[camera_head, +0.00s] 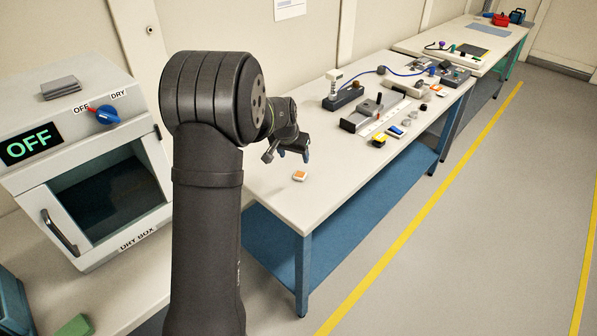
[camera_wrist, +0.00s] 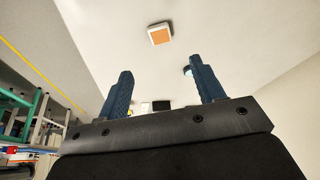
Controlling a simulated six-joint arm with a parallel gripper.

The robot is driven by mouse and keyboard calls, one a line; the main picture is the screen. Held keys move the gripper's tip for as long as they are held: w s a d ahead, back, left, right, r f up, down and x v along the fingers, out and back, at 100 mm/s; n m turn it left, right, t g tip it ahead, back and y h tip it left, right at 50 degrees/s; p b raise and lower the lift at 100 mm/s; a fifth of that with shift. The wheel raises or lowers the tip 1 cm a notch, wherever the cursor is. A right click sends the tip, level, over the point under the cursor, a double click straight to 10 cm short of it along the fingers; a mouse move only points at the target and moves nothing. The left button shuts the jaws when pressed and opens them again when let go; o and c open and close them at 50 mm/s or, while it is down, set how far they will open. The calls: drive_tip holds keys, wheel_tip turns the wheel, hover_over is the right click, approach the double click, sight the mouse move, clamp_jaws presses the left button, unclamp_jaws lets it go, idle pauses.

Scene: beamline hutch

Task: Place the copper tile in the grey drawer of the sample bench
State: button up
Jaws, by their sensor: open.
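A small copper-orange tile with a pale border (camera_head: 300,176) lies flat on the near end of the white sample bench (camera_head: 330,190). It also shows in the wrist view (camera_wrist: 160,34), beyond the fingertips and apart from them. My gripper (camera_head: 287,154) is open and empty above the bench, a little up and left of the tile in the head view. Its two blue fingers (camera_wrist: 160,67) stand wide apart in the wrist view. I cannot make out a grey drawer for certain in either view.
A dry box (camera_head: 95,165) reading OFF, with a blue knob (camera_head: 107,114), stands at left. Farther along the bench are a grey block device (camera_head: 360,122), yellow (camera_head: 379,141) and blue (camera_head: 396,131) pieces, and a blue cable (camera_head: 408,72). The bench around the tile is clear.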

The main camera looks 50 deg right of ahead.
approach(300, 174)
drive_tip(key=shift+w+d+f, duration=0.1)
drive_tip(key=shift+w+f, duration=0.1)
drive_tip(key=shift+f, duration=0.4)
drive_tip(key=shift+w+d+f, duration=0.1)
drive_tip(key=shift+w+f, duration=0.05)
drive_tip(key=shift+f, duration=0.45)
drive_tip(key=shift+x, duration=2.7)
drive_tip(key=shift+s+d, duration=0.1)
drive_tip(key=shift+s, duration=0.1)
drive_tip(key=c, duration=1.1)
drive_tip(key=shift+r, duration=0.15)
drive_tip(key=shift+c, duration=0.2)
